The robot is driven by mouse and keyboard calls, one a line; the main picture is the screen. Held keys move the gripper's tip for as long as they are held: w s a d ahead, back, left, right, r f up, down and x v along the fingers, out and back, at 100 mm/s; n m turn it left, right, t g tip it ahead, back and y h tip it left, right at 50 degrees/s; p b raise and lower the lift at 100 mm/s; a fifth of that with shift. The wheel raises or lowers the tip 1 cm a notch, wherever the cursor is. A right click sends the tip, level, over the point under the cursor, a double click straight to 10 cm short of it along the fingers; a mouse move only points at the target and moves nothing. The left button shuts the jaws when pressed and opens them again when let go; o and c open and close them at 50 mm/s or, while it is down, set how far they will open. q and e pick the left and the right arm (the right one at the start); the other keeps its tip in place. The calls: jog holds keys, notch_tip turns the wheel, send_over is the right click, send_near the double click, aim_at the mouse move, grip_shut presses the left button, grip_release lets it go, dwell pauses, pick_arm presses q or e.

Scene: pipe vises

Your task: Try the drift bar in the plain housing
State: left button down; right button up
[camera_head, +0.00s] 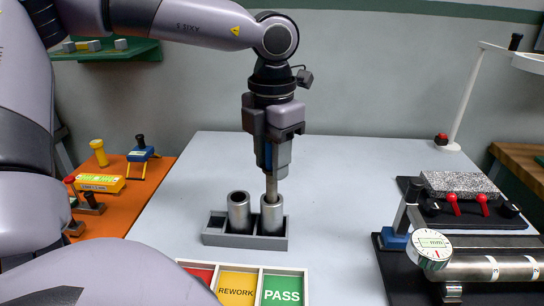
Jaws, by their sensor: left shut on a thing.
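My left gripper (271,168) points straight down over the grey rack and is shut on the drift bar (271,186), a thin metal rod. The rod's lower end is at the mouth of the right-hand metal housing (272,215); how far it reaches inside is hidden. A second, similar metal housing (239,213) stands just to its left. Both stand upright in the grey rack (230,240). I cannot tell from here which housing is the plain one. My right gripper is not in view.
A sorting tray (263,270) with red, yellow REWORK and green PASS sections lies in front of the rack. A dial gauge (432,248) and metal cylinder (492,268) sit at the right, before a granite block (459,184). An orange side table (127,191) is at left. The table behind the rack is clear.

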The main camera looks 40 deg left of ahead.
pick_arm(q)
jog(key=shift+f, duration=0.3)
dwell(0.5)
jog(key=c, duration=1.1)
grip_release()
jog(key=shift+o, duration=0.2)
